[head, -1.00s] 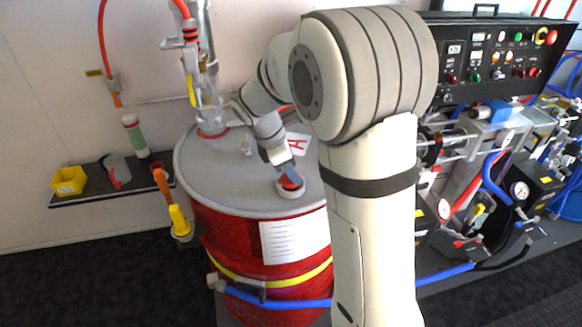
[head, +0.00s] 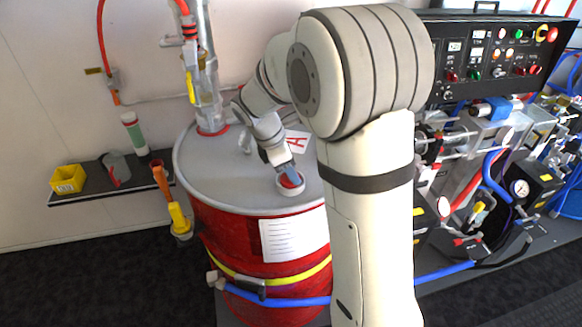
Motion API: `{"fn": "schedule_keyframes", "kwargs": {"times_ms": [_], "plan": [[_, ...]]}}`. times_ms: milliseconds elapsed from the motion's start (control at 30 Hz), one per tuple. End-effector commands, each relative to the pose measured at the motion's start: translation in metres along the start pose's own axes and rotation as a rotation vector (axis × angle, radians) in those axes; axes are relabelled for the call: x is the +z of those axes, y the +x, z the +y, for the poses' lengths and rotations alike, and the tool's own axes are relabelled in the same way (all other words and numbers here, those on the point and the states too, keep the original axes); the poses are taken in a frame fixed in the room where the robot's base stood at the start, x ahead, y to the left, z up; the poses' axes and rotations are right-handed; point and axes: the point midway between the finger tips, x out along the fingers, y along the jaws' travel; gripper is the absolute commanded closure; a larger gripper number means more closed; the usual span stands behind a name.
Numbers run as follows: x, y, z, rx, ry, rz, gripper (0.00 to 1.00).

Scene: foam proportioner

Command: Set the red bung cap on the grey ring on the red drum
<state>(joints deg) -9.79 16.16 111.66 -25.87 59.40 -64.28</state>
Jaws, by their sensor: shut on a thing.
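The red drum (head: 228,232) stands left of my arm, with a grey lid (head: 215,172). The grey ring (head: 291,190) is on the lid near its front right. The red bung cap (head: 289,181) is at the ring, inside its outline as seen from here. My gripper (head: 289,174) reaches down over the ring and is shut on the cap. From this view I cannot tell whether the cap rests on the ring or is held just above it. The fingertips are small and partly hidden.
A clear pump tube (head: 208,100) rises from the lid's back left. A wall shelf (head: 95,186) holds a yellow bin (head: 68,180). A control panel (head: 495,50) and hoses fill the right. A blue hose (head: 440,273) crosses the drum's front.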

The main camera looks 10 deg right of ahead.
Motion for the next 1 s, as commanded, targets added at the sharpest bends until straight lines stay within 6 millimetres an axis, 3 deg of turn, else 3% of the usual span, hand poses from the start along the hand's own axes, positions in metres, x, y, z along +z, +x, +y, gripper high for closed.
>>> {"fn": "schedule_keyframes", "kwargs": {"times_ms": [67, 100, 167, 467, 1000], "plan": [[-0.001, 0.002, 0.000, 0.000, 0.000, 0.000, 0.81], [-0.001, 0.001, 0.000, 0.000, 0.000, 0.000, 0.55], [-0.001, 0.001, 0.000, 0.000, 0.000, 0.000, 0.51], [0.000, -0.001, 0.000, 0.000, 0.000, 0.000, 0.50], [0.001, -0.043, 0.000, 0.001, -0.001, 0.000, 0.50]]}}
